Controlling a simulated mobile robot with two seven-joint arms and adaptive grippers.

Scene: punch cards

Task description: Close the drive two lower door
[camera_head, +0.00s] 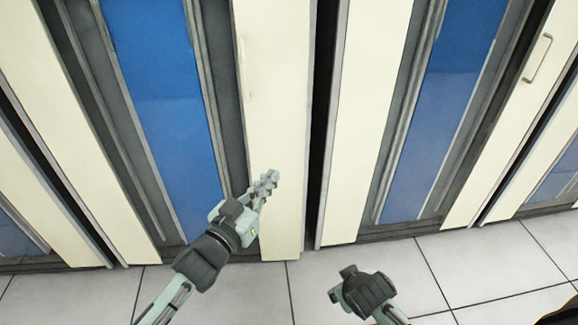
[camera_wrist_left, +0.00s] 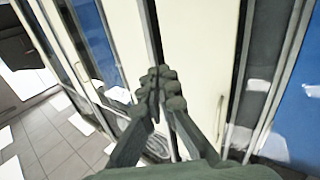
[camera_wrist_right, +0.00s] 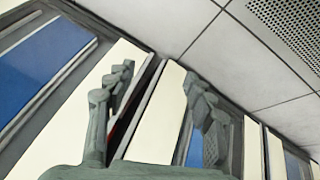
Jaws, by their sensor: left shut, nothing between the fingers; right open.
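A tall cabinet door with a cream frame and blue panel (camera_head: 165,75) stands left of centre in the head view. A slim handle (camera_head: 241,65) is on its right cream strip (camera_head: 275,110). My left gripper (camera_head: 268,184) is shut and empty in front of the lower part of that strip; contact cannot be told. In the left wrist view its fingers (camera_wrist_left: 158,82) are together before cream panels. My right gripper (camera_head: 342,283) is open and empty, low over the floor; its spread fingers also show in the right wrist view (camera_wrist_right: 157,86). No readable label identifies drive two.
A dark vertical gap (camera_head: 321,110) separates this door from the cabinet to its right. That cabinet has a blue panel (camera_head: 440,110) and a handle (camera_head: 538,58). Light floor tiles (camera_head: 470,265) lie clear in front. A perforated floor tile (camera_wrist_right: 290,25) shows in the right wrist view.

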